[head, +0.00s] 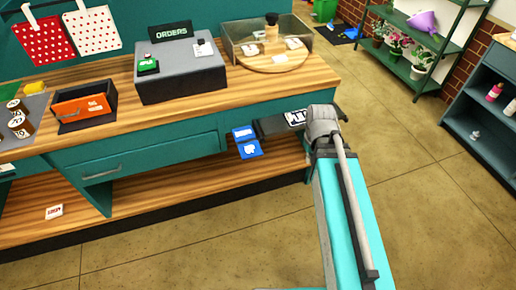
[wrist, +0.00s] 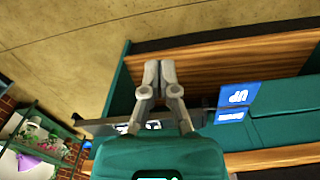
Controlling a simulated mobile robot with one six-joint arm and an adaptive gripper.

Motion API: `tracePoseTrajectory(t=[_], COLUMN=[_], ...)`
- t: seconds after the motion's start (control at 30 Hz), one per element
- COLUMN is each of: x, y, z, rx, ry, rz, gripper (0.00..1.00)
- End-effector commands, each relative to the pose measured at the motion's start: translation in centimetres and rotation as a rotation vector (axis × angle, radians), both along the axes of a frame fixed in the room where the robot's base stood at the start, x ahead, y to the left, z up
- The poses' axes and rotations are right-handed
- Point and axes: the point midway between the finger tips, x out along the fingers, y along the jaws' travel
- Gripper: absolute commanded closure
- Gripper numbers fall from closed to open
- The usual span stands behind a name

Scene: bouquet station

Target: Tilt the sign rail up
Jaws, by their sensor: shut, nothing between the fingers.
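The sign rail (head: 272,126) is a dark bar at the right end of the counter's front in the head view. A white card with dark marks (head: 296,118) lies on it. In the wrist view the rail (wrist: 98,121) runs across behind my fingers. A blue label reading UP (wrist: 240,93) is by its right end; two blue labels (head: 247,142) show there in the head view. My gripper (wrist: 160,68) is shut and empty, its tips past the rail's line. I cannot tell whether it touches the rail. In the head view my arm hides the gripper.
A lower wooden shelf (head: 150,195) is below. Plant shelves (head: 420,50) stand back right. Floor to the right is clear.

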Motion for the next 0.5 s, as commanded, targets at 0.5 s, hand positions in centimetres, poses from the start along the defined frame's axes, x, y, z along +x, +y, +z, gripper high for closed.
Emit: tracePoseTrajectory(t=[0.5], x=[4.9], y=[6.8], z=[2.1], rx=[0.0], ry=[0.0], rz=[0.661], gripper=[1.0])
